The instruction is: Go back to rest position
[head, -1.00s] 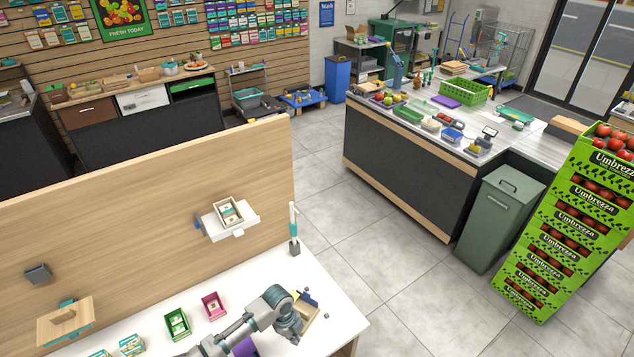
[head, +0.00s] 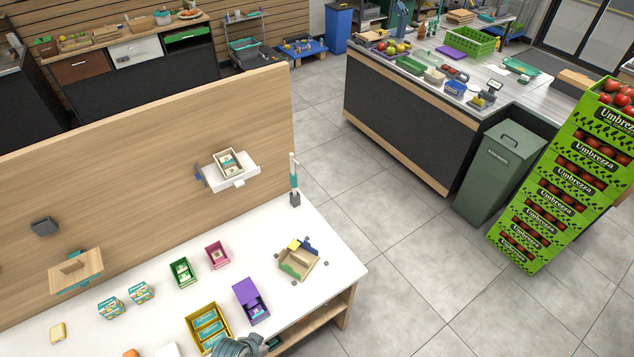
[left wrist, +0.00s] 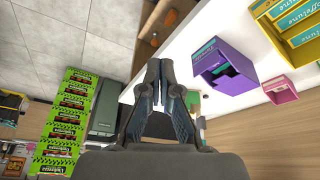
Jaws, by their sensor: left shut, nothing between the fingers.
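In the left wrist view my left gripper (left wrist: 160,66) is shut with nothing between its fingers. It is over the counter's edge, apart from the purple box (left wrist: 222,68). In the head view only a grey part of my left arm (head: 240,346) shows at the bottom edge, in front of the purple box (head: 250,301) and beside the yellow box (head: 209,326). The fingers cannot be made out there. My right gripper is in neither view.
The white counter (head: 335,262) holds a tan open box (head: 298,261), a green box (head: 182,272), a pink box (head: 217,254) and small cartons. A wooden panel (head: 130,150) stands behind it. Open tiled floor (head: 420,270) lies to the right.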

